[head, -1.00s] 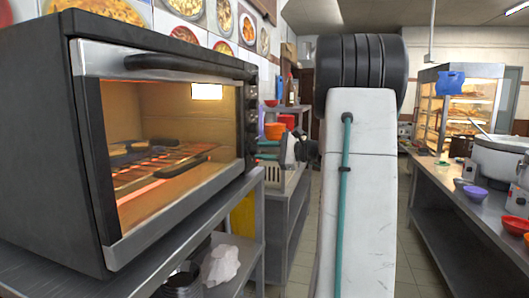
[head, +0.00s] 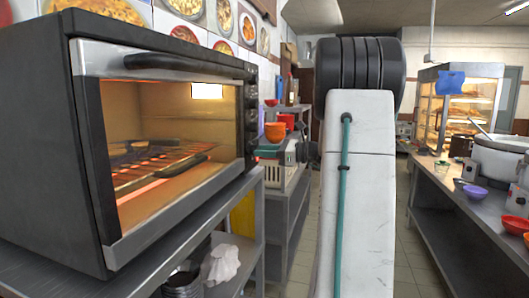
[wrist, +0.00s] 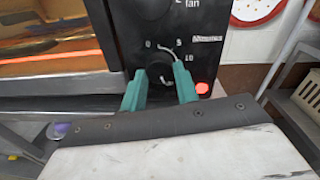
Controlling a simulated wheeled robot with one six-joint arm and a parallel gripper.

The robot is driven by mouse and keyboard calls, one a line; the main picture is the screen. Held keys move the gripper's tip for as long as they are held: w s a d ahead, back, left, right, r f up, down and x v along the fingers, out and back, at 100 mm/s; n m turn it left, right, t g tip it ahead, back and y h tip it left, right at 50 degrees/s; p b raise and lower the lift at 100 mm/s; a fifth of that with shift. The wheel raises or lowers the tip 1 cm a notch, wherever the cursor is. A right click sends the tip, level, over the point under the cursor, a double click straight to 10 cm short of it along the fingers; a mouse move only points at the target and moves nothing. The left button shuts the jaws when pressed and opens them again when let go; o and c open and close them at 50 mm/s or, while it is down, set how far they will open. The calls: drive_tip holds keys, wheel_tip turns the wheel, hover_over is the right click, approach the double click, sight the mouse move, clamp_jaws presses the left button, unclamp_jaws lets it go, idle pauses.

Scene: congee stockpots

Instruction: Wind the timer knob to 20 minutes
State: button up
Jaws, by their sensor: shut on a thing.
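The timer knob (wrist: 159,72) is a dark round knob low on the oven's black control panel in the wrist view. The marks 0, 5 and 10 (wrist: 190,58) show above and right of it; the rest of the scale is hidden or unreadable. In the head view my gripper (head: 270,155) is at the right edge of the toaster oven (head: 90,150), knob hidden.
A red lamp (wrist: 202,88) glows right of the knob. The oven stands on a steel shelf (head: 215,212). An orange bowl (head: 275,131) sits on a rack behind. A counter with a large pot (head: 497,160) is at the right; the aisle floor between is clear.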

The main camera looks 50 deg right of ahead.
drive_tip(key=shift+f, duration=0.1)
idle(0.4)
drive_tip(key=o, duration=1)
drive_tip(key=shift+c, duration=0.2)
drive_tip(key=v, duration=0.8)
